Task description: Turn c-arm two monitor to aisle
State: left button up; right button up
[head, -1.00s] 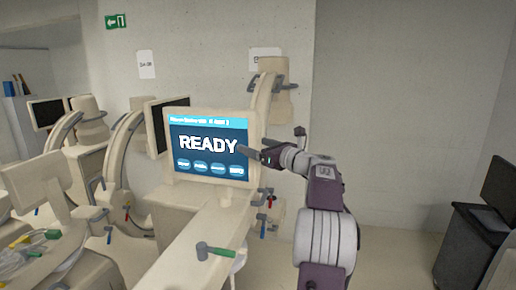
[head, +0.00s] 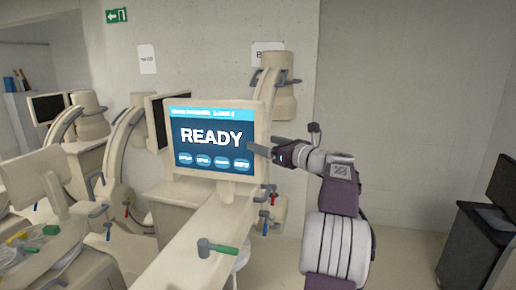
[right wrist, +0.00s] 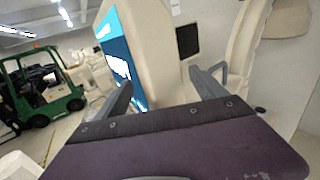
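The cream monitor (head: 262,140) with a lit blue screen reading "READY" stands on a cart in the middle of the head view, its screen facing me. My right gripper (head: 252,148) is at the monitor's right edge. In the right wrist view the fingers of my right gripper (right wrist: 162,80) are spread, one on the screen side and one behind, with the monitor's cream edge (right wrist: 145,45) between them. I cannot tell whether either finger touches it. My left gripper is not in view.
More carts with dark monitors (head: 48,106) stand at left. A dark cabinet (head: 470,245) is at right. The wrist view shows a green forklift (right wrist: 45,88).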

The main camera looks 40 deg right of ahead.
pick_arm(q)
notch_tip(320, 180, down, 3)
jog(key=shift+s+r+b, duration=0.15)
jog(key=shift+b, duration=0.65)
pick_arm(e)
jog(key=s, duration=0.5)
jog(key=shift+s+a+r, duration=0.15)
jog(key=shift+s+r, duration=0.1)
jog(key=shift+s, duration=0.15)
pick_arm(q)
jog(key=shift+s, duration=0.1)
pick_arm(e)
jog(key=shift+s+a, duration=0.1)
